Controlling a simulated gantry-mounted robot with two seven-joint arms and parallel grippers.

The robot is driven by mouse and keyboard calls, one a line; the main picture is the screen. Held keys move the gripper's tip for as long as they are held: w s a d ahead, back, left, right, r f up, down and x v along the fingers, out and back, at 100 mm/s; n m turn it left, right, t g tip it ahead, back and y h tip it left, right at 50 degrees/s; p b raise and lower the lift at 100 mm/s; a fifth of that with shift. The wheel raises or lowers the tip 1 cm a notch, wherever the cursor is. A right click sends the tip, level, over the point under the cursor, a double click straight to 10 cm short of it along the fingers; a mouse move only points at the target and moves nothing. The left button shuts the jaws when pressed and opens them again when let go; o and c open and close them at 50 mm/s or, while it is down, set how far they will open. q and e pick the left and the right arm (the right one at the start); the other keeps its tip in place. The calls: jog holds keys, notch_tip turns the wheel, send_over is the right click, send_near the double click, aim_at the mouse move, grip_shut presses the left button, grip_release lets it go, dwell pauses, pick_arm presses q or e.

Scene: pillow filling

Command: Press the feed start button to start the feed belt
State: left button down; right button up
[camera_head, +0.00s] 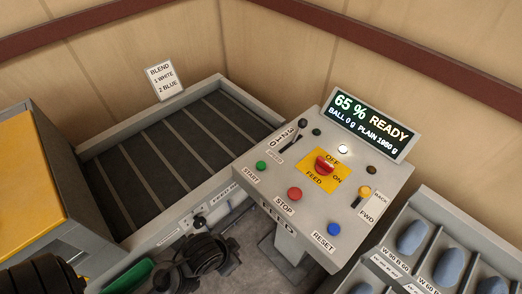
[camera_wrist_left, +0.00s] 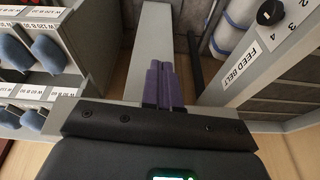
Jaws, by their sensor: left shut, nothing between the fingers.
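The green START button (camera_head: 262,166) is on the top left part of the grey control panel (camera_head: 255,190), and nothing covers it in the head view. The feed belt (camera_head: 165,143), dark with pale cross slats, lies in a grey frame left of the panel. My left gripper (camera_wrist_left: 164,88) shows its purple fingers shut together and empty in the left wrist view. A grey post is behind them, and a FEED BELT label (camera_wrist_left: 247,64) is to their right. In the head view I cannot clearly make out its fingertips. My right gripper is not in view.
Close to START are a red STOP button (camera_head: 294,194), a blue RESET button (camera_head: 334,229) and a red FEED switch (camera_head: 324,164). The display (camera_head: 367,123) reads 65% READY. Bins with blue pieces (camera_head: 412,236) stand at lower right. A yellow-topped unit (camera_head: 28,175) is at left.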

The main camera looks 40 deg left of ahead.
pick_arm(q)
notch_tip(320, 180, up, 20)
jog(key=f+p, duration=0.1)
jog(key=p, duration=1.6)
jog(key=w+a+m+t+h, duration=0.1)
jog(key=w+a+m, duration=0.3)
jog(key=w, duration=0.4)
jog(key=w+a+m+t+h, duration=0.2)
jog(key=w+a+m, duration=0.2)
jog(key=w, duration=0.5)
jog(key=w+a+f+m+t+h, duration=0.1)
jog(key=w+a+m, duration=0.3)
jog(key=w, duration=0.4)
jog(key=shift+w+a+m, duration=0.15)
jog(key=shift+a+m, duration=0.05)
jog(key=shift+m, duration=0.3)
jog(key=shift+f, duration=0.15)
